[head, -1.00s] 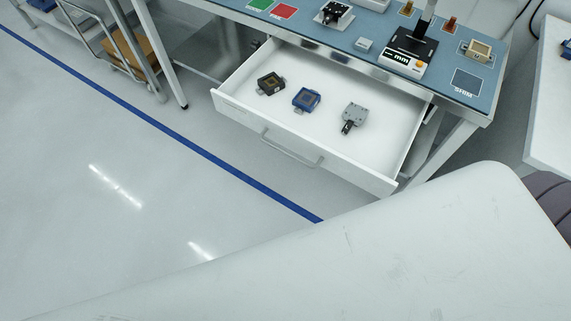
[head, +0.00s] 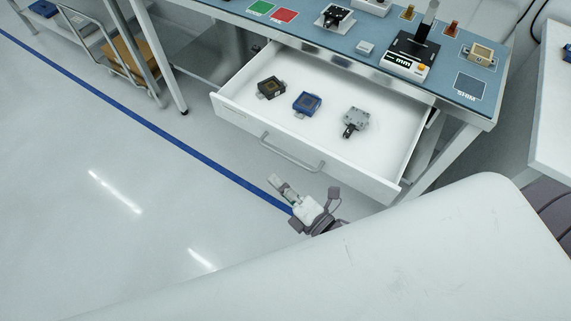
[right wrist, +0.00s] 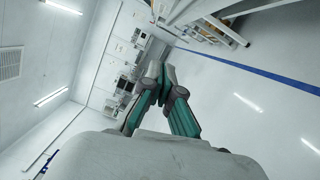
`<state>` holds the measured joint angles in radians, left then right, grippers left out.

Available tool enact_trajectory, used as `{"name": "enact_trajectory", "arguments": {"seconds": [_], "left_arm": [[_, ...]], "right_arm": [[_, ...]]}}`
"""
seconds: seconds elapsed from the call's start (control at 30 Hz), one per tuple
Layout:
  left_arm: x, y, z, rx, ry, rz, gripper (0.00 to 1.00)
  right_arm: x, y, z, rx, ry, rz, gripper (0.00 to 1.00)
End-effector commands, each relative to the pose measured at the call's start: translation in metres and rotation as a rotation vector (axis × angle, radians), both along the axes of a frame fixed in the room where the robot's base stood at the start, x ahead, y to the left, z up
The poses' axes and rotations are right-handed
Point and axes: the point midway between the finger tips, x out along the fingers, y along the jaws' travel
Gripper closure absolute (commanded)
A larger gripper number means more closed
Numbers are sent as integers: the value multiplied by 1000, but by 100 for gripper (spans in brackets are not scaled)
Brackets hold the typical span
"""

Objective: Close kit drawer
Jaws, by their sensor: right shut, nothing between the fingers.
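The kit drawer (head: 238,113) is pulled out from under the blue-topped workbench (head: 345,45) in the head view. Its bar handle (head: 290,158) is on the white front panel. Inside lie a dark square part (head: 271,88), a blue square part (head: 307,103) and a grey part with a dark stub (head: 354,121). My right gripper (head: 279,186) is below and in front of the handle, apart from it. It is shut and empty; its teal-lined fingers also show in the right wrist view (right wrist: 168,72). My left gripper is not in view.
The bench top holds a gauge with a display (head: 406,60), green and red pads and small fixtures. A cart with a brown box (head: 128,53) stands at upper left. A white table (head: 553,125) is at the right. The floor left of the drawer is clear, crossed by a blue line.

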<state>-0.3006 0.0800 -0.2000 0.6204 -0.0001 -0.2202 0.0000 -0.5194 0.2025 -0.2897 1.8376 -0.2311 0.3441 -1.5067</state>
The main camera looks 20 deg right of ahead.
Motion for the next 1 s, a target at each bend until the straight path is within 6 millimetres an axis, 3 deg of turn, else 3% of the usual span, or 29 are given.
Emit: {"name": "enact_trajectory", "arguments": {"seconds": [0.23, 0.83, 1.0], "left_arm": [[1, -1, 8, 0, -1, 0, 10], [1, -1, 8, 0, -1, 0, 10], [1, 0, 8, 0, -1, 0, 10]], "right_arm": [[23, -22, 7, -3, 0, 2, 100], [29, -31, 7, -1, 1, 1, 100], [39, -43, 7, -4, -1, 1, 100]]}}
